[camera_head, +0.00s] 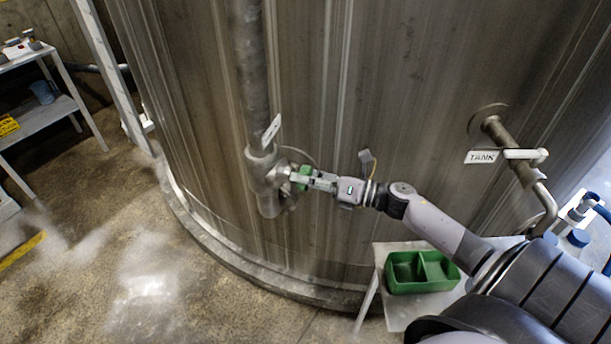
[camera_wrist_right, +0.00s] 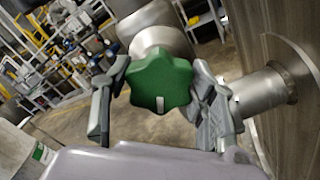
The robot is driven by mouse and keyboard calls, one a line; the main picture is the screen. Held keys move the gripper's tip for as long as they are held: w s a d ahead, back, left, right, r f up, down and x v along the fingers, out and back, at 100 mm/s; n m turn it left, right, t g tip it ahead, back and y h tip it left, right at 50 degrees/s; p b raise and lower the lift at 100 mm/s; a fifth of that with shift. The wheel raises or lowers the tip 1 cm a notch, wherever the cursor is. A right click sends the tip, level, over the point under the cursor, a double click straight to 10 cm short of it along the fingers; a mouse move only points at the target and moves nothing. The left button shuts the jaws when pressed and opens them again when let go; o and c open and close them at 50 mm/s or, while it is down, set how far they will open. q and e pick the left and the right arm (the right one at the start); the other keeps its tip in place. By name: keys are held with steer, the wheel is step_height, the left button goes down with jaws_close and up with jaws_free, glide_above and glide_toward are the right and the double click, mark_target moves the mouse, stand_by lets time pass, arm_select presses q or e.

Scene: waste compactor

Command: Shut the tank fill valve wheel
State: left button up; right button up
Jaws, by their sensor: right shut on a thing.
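The tank fill valve wheel is a green, lobed hand wheel with a small white mark, seen in the right wrist view (camera_wrist_right: 162,83). In the head view the green wheel (camera_head: 304,176) sits on the valve body (camera_head: 264,170) of a vertical pipe in front of the tank. My right gripper (camera_head: 306,178) is at the wheel, shut on it. In the wrist view its two fingers (camera_wrist_right: 165,90) stand on either side of the wheel, the left finger at its left edge and the right finger at its right edge. My left gripper is not in view.
The large steel tank (camera_head: 400,110) fills the background. A side pipe with a TANK label (camera_head: 481,157) is at the right. A green divided bin (camera_head: 420,287) sits on a small table (camera_head: 400,318) below my right arm. A shelf (camera_head: 40,118) stands far left; the floor at left is open.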

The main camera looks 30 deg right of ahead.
steer(key=m+p, duration=0.1)
steer(key=m, duration=0.2)
steer(key=shift+m, duration=0.4)
steer(key=m+p, duration=0.1)
steer(key=m, duration=0.2)
steer(key=shift+m, duration=0.3)
steer(key=m+p, duration=0.2)
steer(key=m, duration=0.2)
steer(key=shift+m, duration=0.3)
steer(key=m+p, duration=0.1)
steer(key=m, duration=0.2)
steer(key=shift+m, duration=0.3)
steer(key=m+p, duration=0.1)
steer(key=m, duration=0.2)
steer(key=shift+m, duration=0.4)
steer(key=m+p, duration=0.1)
steer(key=m, duration=0.6)
steer(key=shift+f, duration=0.1)
steer(key=shift+m+p, duration=0.35)
steer(key=shift+m, duration=1.65)
